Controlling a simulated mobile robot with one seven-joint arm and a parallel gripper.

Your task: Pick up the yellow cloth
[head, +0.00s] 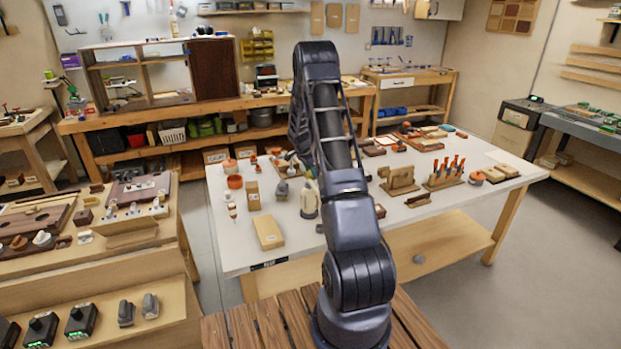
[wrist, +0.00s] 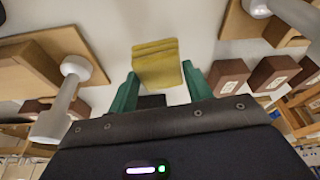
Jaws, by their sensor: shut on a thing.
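The yellow cloth (wrist: 157,62) is a folded, layered piece in the upper middle of the wrist view. My gripper (wrist: 160,80) has two green fingers, one on each side of the cloth's near end, and is shut on it. The far part of the cloth sticks out past the fingertips over a pale surface. I cannot tell whether the cloth touches that surface. In the head view my arm hides the gripper, and I cannot make out the cloth.
Brown blocks (wrist: 228,77) sit close right of the fingers. A white knobbed post (wrist: 67,100) stands to the left. In the head view, the white table (head: 235,258) holds many small items, including a wooden rack with red-handled tools (head: 446,174) and a cardboard box (head: 268,232).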

